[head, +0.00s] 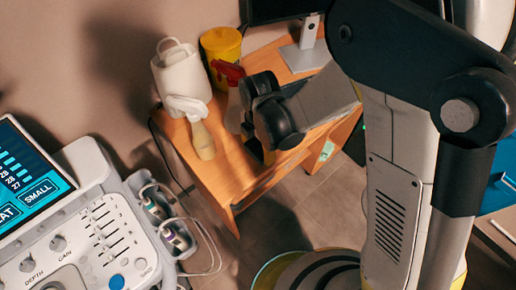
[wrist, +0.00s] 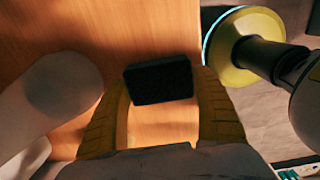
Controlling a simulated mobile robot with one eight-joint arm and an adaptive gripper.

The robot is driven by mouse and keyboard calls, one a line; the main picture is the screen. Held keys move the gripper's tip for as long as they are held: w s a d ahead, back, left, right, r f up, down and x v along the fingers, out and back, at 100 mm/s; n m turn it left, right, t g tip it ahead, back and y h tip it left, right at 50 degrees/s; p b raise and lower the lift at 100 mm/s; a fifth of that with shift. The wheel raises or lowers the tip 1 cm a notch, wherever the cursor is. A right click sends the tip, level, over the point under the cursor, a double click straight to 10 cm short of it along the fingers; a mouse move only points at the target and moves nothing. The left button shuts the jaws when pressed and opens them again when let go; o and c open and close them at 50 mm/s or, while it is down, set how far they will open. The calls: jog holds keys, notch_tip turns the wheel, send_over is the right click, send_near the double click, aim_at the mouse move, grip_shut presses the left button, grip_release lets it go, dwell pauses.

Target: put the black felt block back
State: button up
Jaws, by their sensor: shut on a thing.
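The black felt block (wrist: 160,80) is a small dark block between my fingertips in the wrist view. My gripper (wrist: 161,88) is shut on it, with one yellow finger on each side. The wooden desk top (wrist: 150,30) lies behind the block in that view. I cannot tell how far the block is above it. In the head view my gripper is over the desk (head: 206,170), mostly hidden by my dark wrist. I cannot make out the block clearly there.
A monitor stand (head: 306,52) is at the back. An ultrasound console (head: 100,235) is left. The desk's front-left part looks clear.

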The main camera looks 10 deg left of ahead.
aim_at(258, 148)
jog(key=shift+f, duration=0.1)
jog(key=o, duration=1.2)
jog(key=shift+c, duration=0.2)
notch_tip(258, 148, up, 12)
jog(key=p, duration=0.6)
jog(key=d+r+m+t, duration=0.3)
jog(key=d+r+m, duration=0.8)
jog(key=d+m, duration=0.15)
jog(key=s+d+r+m+t, duration=0.2)
jog(key=d+r+m, duration=0.1)
jog(key=d+m, duration=0.3)
jog(key=s+d+r+m+t, duration=0.2)
jog(key=s+d+r+m, duration=0.1)
jog(key=d+m, duration=0.4)
jog(key=shift+m+b, duration=0.3)
jog(key=shift+m, duration=0.85)
jog(key=shift+s+d, duration=0.1)
